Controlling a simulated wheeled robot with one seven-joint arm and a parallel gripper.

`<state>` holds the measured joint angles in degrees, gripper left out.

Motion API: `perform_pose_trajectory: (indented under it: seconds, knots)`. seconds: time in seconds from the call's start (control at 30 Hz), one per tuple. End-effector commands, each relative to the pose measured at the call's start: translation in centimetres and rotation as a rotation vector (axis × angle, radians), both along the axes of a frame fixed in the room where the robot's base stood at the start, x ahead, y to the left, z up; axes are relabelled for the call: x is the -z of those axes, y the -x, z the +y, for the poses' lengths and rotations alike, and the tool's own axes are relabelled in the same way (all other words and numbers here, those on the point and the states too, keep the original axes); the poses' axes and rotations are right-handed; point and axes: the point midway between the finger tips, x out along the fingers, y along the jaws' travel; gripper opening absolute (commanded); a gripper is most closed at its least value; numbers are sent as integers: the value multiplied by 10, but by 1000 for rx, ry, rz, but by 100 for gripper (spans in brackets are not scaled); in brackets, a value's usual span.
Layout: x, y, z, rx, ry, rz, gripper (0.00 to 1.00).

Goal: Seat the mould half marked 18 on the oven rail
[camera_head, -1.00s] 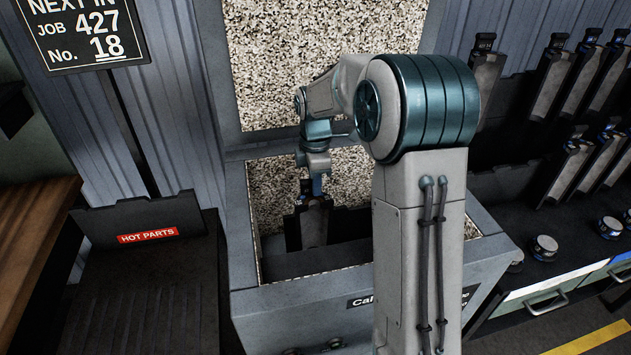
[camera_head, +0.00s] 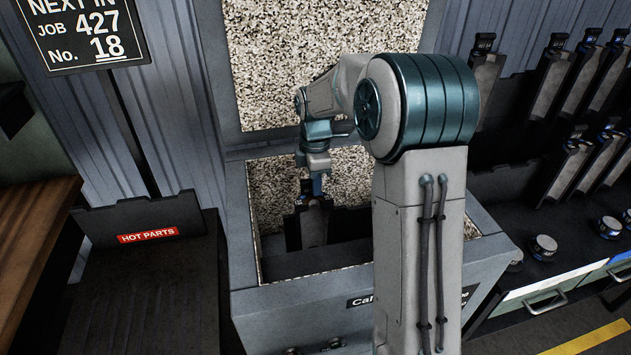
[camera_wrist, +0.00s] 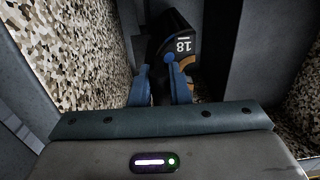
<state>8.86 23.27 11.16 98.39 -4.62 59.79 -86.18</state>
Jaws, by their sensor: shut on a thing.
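The mould half marked 18 (camera_head: 314,228) stands inside the open, speckle-lined oven (camera_head: 345,290), roughly upright in the head view. My gripper (camera_head: 312,190) is above it, at its top end. In the wrist view, the blue fingers of my gripper (camera_wrist: 160,84) are shut on the dark mould half (camera_wrist: 168,22), whose white 18 label faces the camera. A dark ledge or rail (camera_head: 310,262) lies low in the oven, in front of the mould half. Its lower end is dark, and I cannot tell whether it touches the rail.
A sign (camera_head: 85,35) reads job 427, No. 18. A black hot parts rack (camera_head: 140,300) stands to the left. Several other mould halves (camera_head: 550,80) stand in racks at the right. The oven walls rise close around my gripper.

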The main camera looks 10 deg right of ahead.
Motion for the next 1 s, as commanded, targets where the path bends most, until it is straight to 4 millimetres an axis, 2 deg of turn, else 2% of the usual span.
perform_pose_trajectory:
  seconds: [1.0]
  knots:
    - [11, -2, 0, 0, 0, -9, 0]
